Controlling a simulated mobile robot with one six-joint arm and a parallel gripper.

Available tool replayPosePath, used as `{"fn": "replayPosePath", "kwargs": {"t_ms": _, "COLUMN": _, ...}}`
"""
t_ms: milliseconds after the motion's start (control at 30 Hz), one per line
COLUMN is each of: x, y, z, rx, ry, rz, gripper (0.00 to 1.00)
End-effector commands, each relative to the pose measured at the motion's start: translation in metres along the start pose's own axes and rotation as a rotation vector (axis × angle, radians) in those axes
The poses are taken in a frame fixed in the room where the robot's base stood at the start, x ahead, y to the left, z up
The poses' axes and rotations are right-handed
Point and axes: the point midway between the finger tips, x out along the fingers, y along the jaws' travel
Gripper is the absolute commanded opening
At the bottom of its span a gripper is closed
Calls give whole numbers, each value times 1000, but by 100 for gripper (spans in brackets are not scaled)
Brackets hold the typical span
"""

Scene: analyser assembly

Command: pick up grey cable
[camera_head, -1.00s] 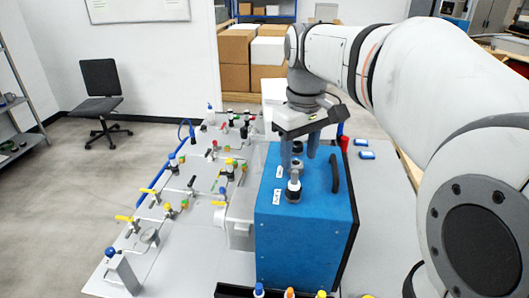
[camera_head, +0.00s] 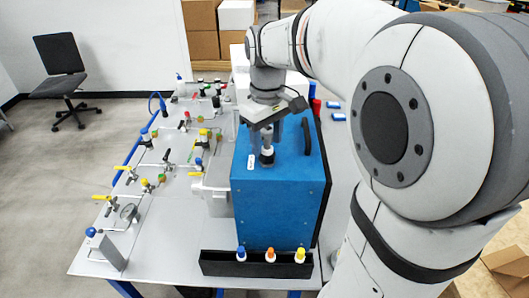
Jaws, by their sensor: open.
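My gripper (camera_head: 268,136) points down over the top of the blue analyser box (camera_head: 282,200). Its jaws are open, just above or around a dark fitting with a white collar (camera_head: 267,157) on the box's top; I cannot tell whether they touch it. I cannot make out a grey cable for certain in this view. The gripper body and arm hide part of the box top behind the fitting.
A black handle (camera_head: 306,136) stands on the box's right side. A black rack (camera_head: 218,263) with several coloured-cap bottles is in front. A panel of pipes and valves (camera_head: 160,215) lies to the left. Small blue items (camera_head: 334,104) lie on the table right of the box.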

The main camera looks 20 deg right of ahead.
Motion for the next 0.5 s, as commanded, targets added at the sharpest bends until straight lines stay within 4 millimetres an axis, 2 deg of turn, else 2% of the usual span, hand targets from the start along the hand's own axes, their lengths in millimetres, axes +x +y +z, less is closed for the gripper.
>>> {"fn": "replayPosePath", "kwargs": {"t_ms": 67, "x": 0, "y": 0, "z": 0, "rx": 1, "ry": 0, "rz": 0, "gripper": 48}}
{"fn": "replayPosePath", "kwargs": {"t_ms": 500, "x": 0, "y": 0, "z": 0, "rx": 2, "ry": 0, "rz": 0, "gripper": 12}}
